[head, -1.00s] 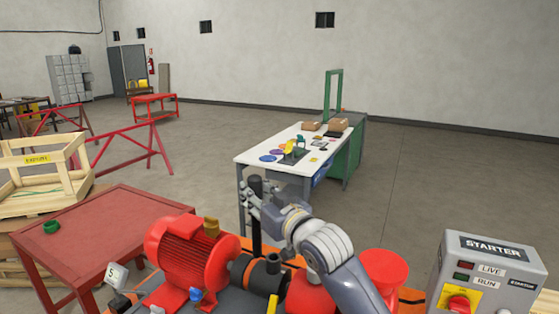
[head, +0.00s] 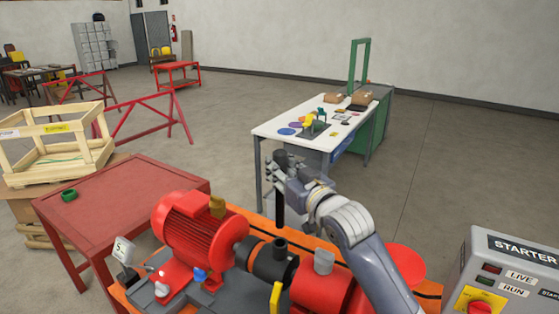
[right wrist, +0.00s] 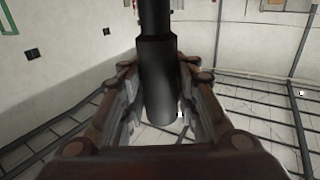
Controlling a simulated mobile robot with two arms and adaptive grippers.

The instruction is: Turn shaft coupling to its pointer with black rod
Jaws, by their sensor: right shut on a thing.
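My right gripper (head: 275,175) is shut on the black rod (head: 280,208), which hangs upright. In the head view the rod's lower end shows just above and behind the shaft coupling, apparently clear of it. The right wrist view shows the thick rod (right wrist: 158,80) between the two fingers. The black shaft coupling (head: 268,266) sits between the red motor (head: 195,235) and the red pump body (head: 320,290), with a short black stub on its top. A yellow piece (head: 275,298) stands in front of it; I cannot tell whether this is the pointer. My left gripper is not in view.
The grey starter box (head: 500,275) stands at the right. A red table (head: 125,205) with a green ring (head: 69,195) is on the left, beside a wooden crate (head: 60,150). A white-topped workbench (head: 285,128) stands behind the skid. Open floor lies to the right.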

